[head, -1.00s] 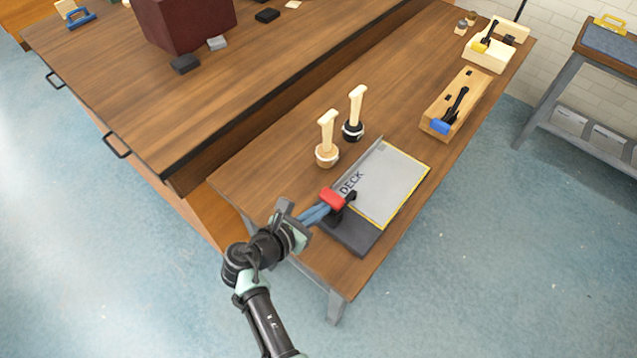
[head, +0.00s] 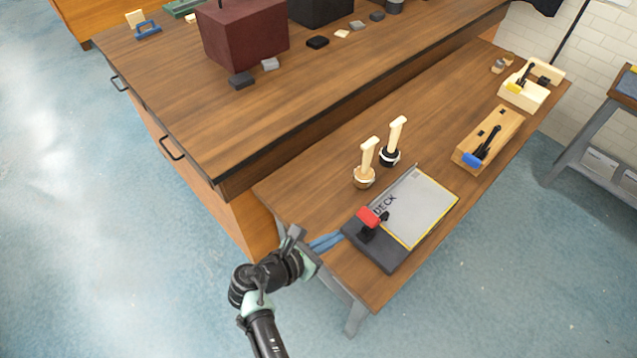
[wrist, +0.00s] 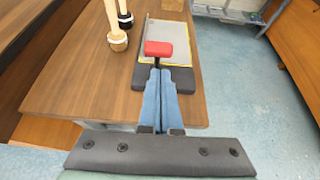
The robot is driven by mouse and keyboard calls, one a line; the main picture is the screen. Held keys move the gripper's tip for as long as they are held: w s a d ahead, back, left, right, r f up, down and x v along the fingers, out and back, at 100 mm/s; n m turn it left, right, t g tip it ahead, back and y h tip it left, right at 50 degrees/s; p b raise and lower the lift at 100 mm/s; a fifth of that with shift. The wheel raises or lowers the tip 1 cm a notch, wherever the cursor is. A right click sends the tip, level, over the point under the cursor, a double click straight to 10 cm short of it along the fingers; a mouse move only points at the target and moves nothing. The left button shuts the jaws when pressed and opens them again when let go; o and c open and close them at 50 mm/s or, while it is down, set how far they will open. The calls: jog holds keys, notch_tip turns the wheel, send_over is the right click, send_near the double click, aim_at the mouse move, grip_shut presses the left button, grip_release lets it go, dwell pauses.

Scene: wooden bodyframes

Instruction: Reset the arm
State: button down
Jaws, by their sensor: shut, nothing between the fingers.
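My gripper (head: 338,238) is at the near left corner of the lower wooden bench (head: 290,192). Its blue fingers are together with nothing between them. In the wrist view the fingers (wrist: 160,78) point toward a red-topped handle (wrist: 158,49) on a dark block. In the head view the same red handle (head: 369,218) stands at the left edge of the dark base (head: 375,250), beside a grey plate (head: 425,210) with yellow edging and the letters "DECK". The fingertips are close to the dark base; I cannot tell whether they touch it.
Two upright cream-handled tools (head: 365,172) (head: 392,148) stand behind the plate. A wooden block with a blue-ended tool (head: 487,140) and a pale wooden box (head: 525,92) lie further right. A higher bench (head: 200,115) carries a dark red box (head: 245,40). Open blue floor lies at the left.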

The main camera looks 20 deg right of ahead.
jog(key=shift+f, duration=0.1)
jog(key=w+a+r+m+t+y+b, duration=0.1)
jog(key=w+a+r+m+t+y, duration=0.1)
jog(key=w+r+m, duration=0.35)
jog(key=w+a+r+m+t+y+b, duration=0.1)
jog(key=w+a+r+m+t, duration=0.15)
jog(key=w+r, duration=0.45)
jog(key=w+a+r+m+t+y+b, duration=0.1)
jog(key=a+r+m+t, duration=0.2)
jog(key=r, duration=0.6)
jog(key=w+a+r+m+t+y, duration=0.1)
jog(key=a+r+m+t, duration=0.15)
jog(key=r, duration=0.75)
jog(key=s+a+r+m+t+y+b, duration=0.1)
jog(key=s+a+r+m+t, duration=0.15)
jog(key=r, duration=0.65)
jog(key=s+a+r+m+t+y+b, duration=0.1)
jog(key=s+r+m+t+y, duration=0.2)
jog(key=r, duration=0.6)
jog(key=s+a+r+m+t+y, duration=0.2)
jog(key=s+r+t, duration=0.5)
jog(key=s+r, duration=0.7)
jog(key=shift+s+a+m+y+b, duration=0.4)
jog(key=shift+s+a+m, duration=0.15)
jog(key=shift+a, duration=0.35)
jog(key=shift+t, duration=0.25)
